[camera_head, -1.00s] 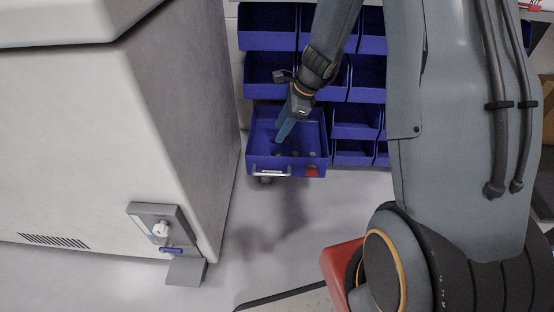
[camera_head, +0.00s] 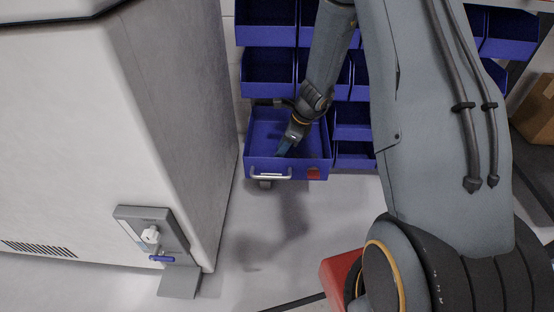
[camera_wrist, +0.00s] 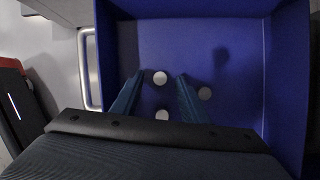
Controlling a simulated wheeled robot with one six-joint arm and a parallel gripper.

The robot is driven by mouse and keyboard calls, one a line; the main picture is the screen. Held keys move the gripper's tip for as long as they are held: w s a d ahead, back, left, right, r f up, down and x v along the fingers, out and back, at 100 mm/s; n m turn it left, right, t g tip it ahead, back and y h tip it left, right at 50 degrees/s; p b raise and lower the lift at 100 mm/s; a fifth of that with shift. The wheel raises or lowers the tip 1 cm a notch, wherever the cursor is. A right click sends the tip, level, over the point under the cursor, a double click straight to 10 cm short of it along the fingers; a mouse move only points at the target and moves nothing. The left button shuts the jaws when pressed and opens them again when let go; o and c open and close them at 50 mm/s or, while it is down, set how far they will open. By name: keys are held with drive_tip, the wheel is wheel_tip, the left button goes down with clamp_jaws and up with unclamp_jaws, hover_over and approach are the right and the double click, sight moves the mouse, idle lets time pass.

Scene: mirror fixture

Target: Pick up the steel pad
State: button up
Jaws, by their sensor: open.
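Three small round pads lie on the floor of an open blue drawer (camera_head: 252,141). In the wrist view, one pale pad (camera_wrist: 160,78) lies between my fingertips, a second pale pad (camera_wrist: 162,115) lies nearer the palm between the fingers, and a greyer pad (camera_wrist: 205,93) lies just outside the right finger. I cannot tell which of them is the steel pad. My gripper (camera_wrist: 160,75) is open and points down into the drawer, with nothing held. In the head view my gripper (camera_head: 284,151) hides the pads.
The drawer walls stand close around my gripper, with a handle (camera_head: 271,175) on its front. Rows of blue bins (camera_head: 268,70) rise behind. A large white cabinet (camera_head: 165,110) with a grey latch fixture (camera_head: 155,235) stands at left. The floor in front is clear.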

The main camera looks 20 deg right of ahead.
drive_tip(key=shift+w+a+f, duration=0.1)
drive_tip(key=shift+a+f, duration=0.05)
drive_tip(key=shift+f, duration=0.25)
drive_tip(key=shift+r, duration=0.1)
clamp_jaws()
